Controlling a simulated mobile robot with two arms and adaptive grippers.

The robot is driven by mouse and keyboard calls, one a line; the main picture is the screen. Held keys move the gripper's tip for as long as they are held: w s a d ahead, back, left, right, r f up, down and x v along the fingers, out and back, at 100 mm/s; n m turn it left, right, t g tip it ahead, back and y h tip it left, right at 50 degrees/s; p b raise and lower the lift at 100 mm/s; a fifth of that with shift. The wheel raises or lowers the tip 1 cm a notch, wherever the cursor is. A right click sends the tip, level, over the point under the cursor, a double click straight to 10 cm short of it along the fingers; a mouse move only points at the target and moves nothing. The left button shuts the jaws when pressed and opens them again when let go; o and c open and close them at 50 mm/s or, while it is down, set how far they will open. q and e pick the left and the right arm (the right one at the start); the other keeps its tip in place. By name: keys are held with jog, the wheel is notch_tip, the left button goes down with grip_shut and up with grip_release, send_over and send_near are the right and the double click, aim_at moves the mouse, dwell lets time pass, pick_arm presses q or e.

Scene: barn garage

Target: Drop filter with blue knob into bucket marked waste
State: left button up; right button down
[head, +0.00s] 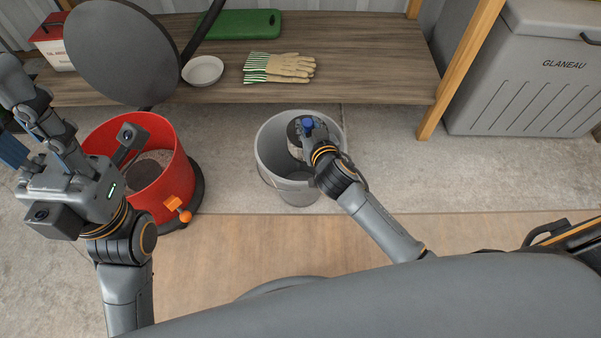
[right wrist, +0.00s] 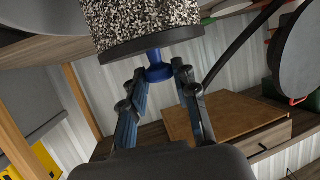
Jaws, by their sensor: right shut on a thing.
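The filter (right wrist: 145,22) has a speckled grey body, a dark rim and a blue knob (right wrist: 158,68). My right gripper (right wrist: 158,84) is shut on the knob. In the head view, the filter (head: 296,140) and its blue knob (head: 307,126) are over the mouth of a grey bucket (head: 265,160). I cannot tell whether the filter is above the rim or slightly inside. No waste marking is readable on the bucket. My left gripper (head: 30,125) is at the far left, beside a red bucket (head: 183,170); its finger opening is unclear.
The red bucket has an orange valve (head: 178,207) at its front. A wooden shelf (head: 370,70) behind holds gloves (head: 280,67), a white bowl (head: 203,71) and a green board (head: 238,24). A grey cooler (head: 525,85) stands right. Floor right of the grey bucket is clear.

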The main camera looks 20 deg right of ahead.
jog(key=shift+f, duration=0.1)
jog(key=c, duration=0.9)
grip_release()
jog(key=shift+c, duration=0.2)
jog(key=shift+s, duration=0.15)
jog(key=shift+s, duration=0.35)
jog(key=v, duration=1.1)
